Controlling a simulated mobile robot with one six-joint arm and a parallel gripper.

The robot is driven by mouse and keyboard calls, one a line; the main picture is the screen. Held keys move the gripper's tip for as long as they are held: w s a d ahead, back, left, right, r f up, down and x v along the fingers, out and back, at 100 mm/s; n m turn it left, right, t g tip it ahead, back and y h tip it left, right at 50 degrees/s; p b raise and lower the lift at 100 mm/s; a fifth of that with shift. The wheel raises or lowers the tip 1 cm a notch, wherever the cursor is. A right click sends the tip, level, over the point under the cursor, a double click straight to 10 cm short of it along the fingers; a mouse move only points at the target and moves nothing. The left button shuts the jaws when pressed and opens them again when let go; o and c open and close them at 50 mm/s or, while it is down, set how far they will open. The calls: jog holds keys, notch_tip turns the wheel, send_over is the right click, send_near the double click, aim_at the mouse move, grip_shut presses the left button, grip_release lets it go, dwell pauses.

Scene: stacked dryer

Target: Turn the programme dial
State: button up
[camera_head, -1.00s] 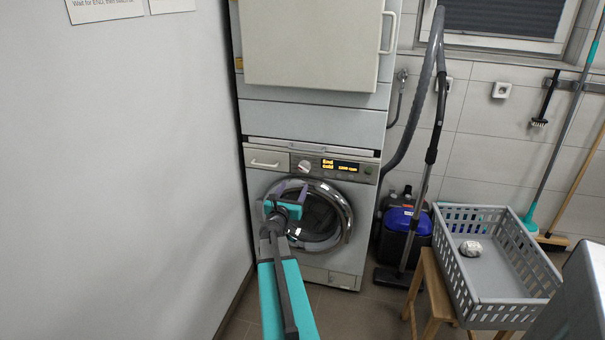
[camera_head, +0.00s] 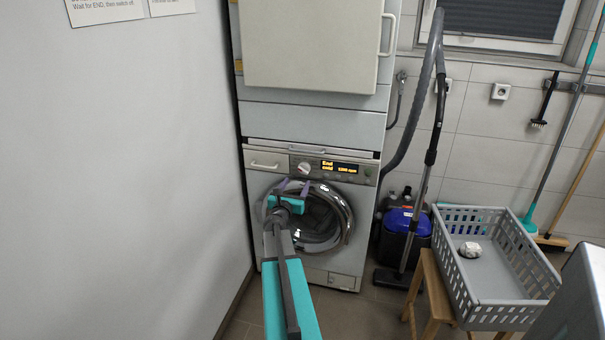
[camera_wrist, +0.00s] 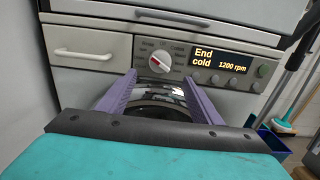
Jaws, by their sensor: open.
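The programme dial (camera_head: 304,167) is a round pale knob on the control panel of the lower machine, left of the lit display (camera_head: 340,166). In the wrist view the dial (camera_wrist: 160,62) has a red mark and printed labels around it. The display (camera_wrist: 221,59) reads "End cold 1200 rpm". My gripper (camera_head: 292,187) is open and empty, in front of the machine and just below the dial in the head view. In the wrist view its purple fingers (camera_wrist: 161,88) stand apart below the dial, which appears between and beyond them, not touched.
The round door (camera_head: 322,222) is below the panel. A drawer with a handle (camera_wrist: 83,55) is left of the dial. A wall is close on the left. A vacuum cleaner (camera_head: 405,222) and a grey basket (camera_head: 500,318) on a wooden stool stand to the right.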

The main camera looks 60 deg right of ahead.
aim_at(303, 172)
jog(key=shift+p+x, duration=0.55)
jog(key=shift+x, duration=4.35)
jog(key=shift+c, duration=0.3)
jog(key=c, duration=1)
